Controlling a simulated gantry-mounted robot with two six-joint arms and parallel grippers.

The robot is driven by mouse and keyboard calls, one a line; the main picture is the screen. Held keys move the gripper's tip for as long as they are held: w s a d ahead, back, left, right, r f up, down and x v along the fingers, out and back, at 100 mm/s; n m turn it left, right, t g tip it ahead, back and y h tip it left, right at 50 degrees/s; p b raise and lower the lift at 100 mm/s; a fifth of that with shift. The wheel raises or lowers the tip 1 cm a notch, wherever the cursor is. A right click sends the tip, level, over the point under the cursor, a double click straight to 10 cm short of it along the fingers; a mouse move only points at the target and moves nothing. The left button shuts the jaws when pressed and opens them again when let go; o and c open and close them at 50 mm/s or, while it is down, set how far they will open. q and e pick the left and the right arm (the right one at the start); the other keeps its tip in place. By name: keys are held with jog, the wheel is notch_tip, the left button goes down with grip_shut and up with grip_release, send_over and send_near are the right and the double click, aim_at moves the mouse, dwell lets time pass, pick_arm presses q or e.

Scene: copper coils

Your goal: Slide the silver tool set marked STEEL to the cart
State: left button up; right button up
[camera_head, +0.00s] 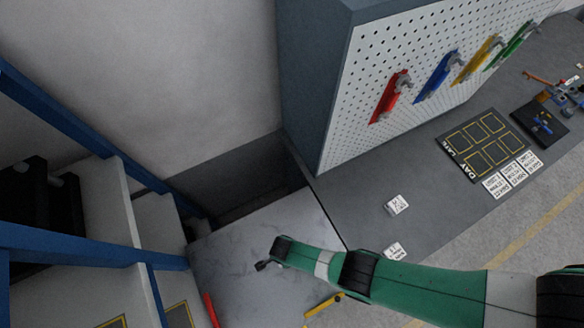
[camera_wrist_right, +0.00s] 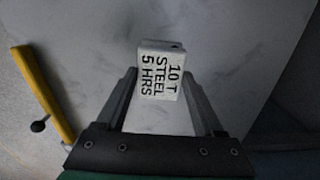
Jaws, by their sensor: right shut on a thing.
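The silver block marked "10 T STEEL 5 HRS" (camera_wrist_right: 160,72) sits between the two fingers of my right gripper (camera_wrist_right: 160,85) in the right wrist view. The gripper is shut on it, with the lettered face toward the camera. In the head view my right gripper (camera_head: 264,265) is over the pale, marbled surface (camera_head: 225,247); the block is too small to make out there. I cannot tell whether the block touches that surface or which thing is the cart. My left gripper is not in view.
A yellow bar (camera_head: 323,305) and a red bar (camera_head: 211,310) lie near the front of the pale surface. Blue-framed shelving (camera_head: 80,125) stands left.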

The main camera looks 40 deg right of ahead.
jog(key=a+b, duration=0.1)
jog(key=a, duration=0.1)
jog(key=a+b, duration=0.1)
jog(key=a, duration=0.2)
jog(key=shift+w+a+f, duration=0.1)
jog(key=shift+w+a, duration=0.1)
jog(key=shift+a, duration=0.45)
jog(key=o, duration=1.4)
notch_tip(320, 180, up, 5)
jog(key=p, duration=0.5)
